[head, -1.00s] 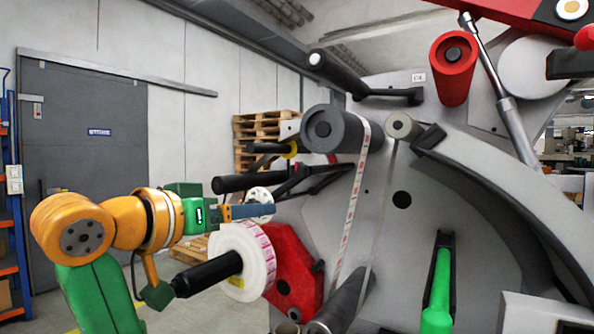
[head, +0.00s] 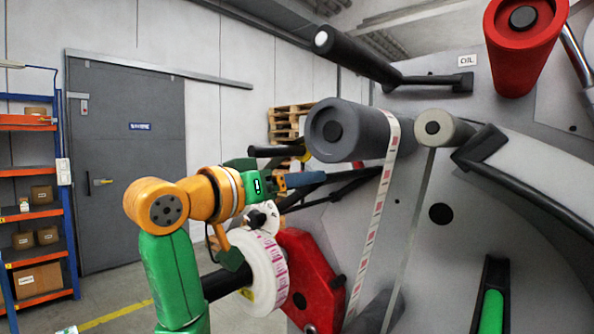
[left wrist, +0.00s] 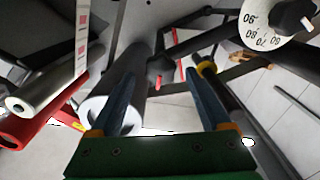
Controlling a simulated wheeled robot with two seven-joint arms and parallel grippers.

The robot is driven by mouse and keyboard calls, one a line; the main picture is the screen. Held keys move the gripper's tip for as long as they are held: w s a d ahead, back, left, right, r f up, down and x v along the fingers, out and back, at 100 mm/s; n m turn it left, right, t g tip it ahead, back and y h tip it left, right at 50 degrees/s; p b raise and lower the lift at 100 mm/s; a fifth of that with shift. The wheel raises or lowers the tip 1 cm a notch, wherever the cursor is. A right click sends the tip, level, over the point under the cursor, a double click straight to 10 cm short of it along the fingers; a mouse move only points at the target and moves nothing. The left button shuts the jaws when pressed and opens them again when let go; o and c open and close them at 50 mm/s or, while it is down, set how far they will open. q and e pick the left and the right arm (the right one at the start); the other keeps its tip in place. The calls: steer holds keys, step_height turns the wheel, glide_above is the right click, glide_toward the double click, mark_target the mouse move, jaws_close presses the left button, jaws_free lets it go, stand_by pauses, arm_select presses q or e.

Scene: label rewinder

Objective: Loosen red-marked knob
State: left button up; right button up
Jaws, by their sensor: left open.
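A small dark knob with red on it (left wrist: 160,72) shows in the left wrist view, in the gap between my fingertips in the picture and farther away than they are. My left gripper (left wrist: 161,62) is open, with its two blue fingers spread and nothing held between them. In the head view my left gripper (head: 306,179) points right toward the machine, below the large grey roller (head: 342,131). I cannot make out the red-marked knob in the head view. My right gripper is not in view.
A white numbered dial (left wrist: 272,22) with a black knob is at the wrist view's upper right. A yellow-collared dark bar (left wrist: 212,75) lies beside the right finger. Below the gripper are the label roll (head: 268,275) and red plate (head: 310,270). Open floor lies at left.

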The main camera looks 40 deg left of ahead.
arm_select(q)
steer(key=shift+w+d+f, duration=0.1)
steer(key=shift+w+f, duration=0.15)
steer(key=shift+w, duration=0.55)
steer(key=shift+s+r, duration=0.1)
steer(key=shift+s, duration=0.15)
steer(key=c, duration=0.7)
jaws_close()
steer(key=shift+n, duration=0.4)
steer(key=shift+n+b, duration=2.35)
steer(key=shift+n, duration=5.25)
